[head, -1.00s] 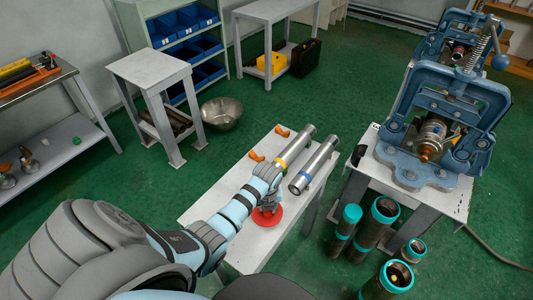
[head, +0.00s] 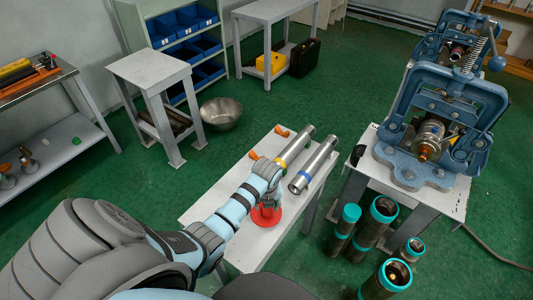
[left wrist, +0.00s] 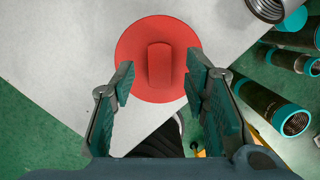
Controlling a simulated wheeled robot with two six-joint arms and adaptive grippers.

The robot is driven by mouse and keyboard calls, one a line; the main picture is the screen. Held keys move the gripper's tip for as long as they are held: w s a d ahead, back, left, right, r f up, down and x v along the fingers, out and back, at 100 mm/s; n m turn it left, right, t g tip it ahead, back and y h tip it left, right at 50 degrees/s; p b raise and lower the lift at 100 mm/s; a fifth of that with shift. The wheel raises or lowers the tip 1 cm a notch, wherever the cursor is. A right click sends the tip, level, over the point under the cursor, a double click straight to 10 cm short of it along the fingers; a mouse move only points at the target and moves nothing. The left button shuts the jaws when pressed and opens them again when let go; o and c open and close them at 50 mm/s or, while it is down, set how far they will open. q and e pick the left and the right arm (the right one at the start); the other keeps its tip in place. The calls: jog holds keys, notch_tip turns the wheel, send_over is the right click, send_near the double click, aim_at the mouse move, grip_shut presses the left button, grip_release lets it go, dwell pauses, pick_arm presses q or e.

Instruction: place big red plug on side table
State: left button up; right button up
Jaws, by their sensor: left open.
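The big red plug (head: 262,217) is a round red disc with a raised grip bar, lying on the white table (head: 212,204) in front of me. In the left wrist view the plug (left wrist: 158,32) sits just ahead of my open left gripper (left wrist: 161,85), its bar in line with the gap between the fingers. In the head view my left gripper (head: 267,201) is over the plug and hides part of it. My right gripper is not in view.
Two metal pipes (head: 314,167) and two orange pieces (head: 282,131) lie on the same table. A small white table (head: 148,66) stands at the back left near a metal bowl (head: 221,113). A blue pipe vise (head: 440,100) stands right, with teal-ended pipes (head: 377,222) below.

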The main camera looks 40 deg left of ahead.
aim_at(267, 215)
pick_arm(q)
jog(key=p+v, duration=0.2)
jog(key=v, duration=0.8)
jog(key=shift+a, duration=0.1)
jog(key=shift+f, duration=0.1)
